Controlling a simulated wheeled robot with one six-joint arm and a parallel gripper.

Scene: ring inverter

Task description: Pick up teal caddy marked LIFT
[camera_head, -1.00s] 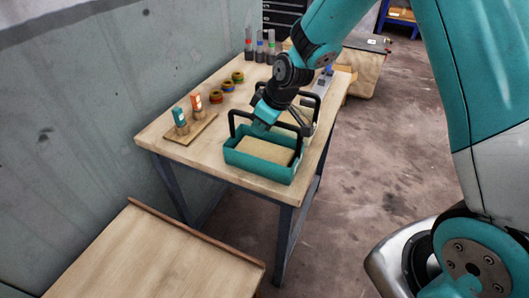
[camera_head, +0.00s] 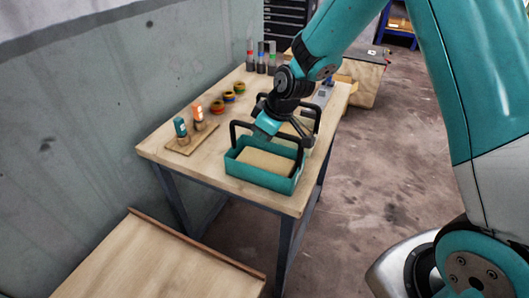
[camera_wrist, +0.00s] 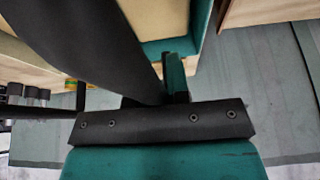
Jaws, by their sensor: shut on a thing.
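The teal caddy (camera_head: 245,174) is an open box with a tan inside and a raised black handle (camera_head: 240,123). It stands near the front right corner of the wooden table in the head view. No LIFT marking is readable on it. My gripper (camera_head: 268,132) reaches down over the caddy and is shut on its handle; the arm partly hides the grip. In the wrist view, the caddy's teal wall and tan inside (camera_wrist: 155,50) show at the top, and a dark bar crosses in front. I see no clear gap between caddy and table.
Another black handle (camera_head: 317,112) stands just behind the caddy. The wooden table (camera_head: 170,148) also holds a small board (camera_head: 183,148) with two coloured pieces, several rings (camera_head: 228,97) and upright cylinders (camera_head: 261,62). A concrete wall bounds the left. A lower wooden surface (camera_head: 160,262) lies in front.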

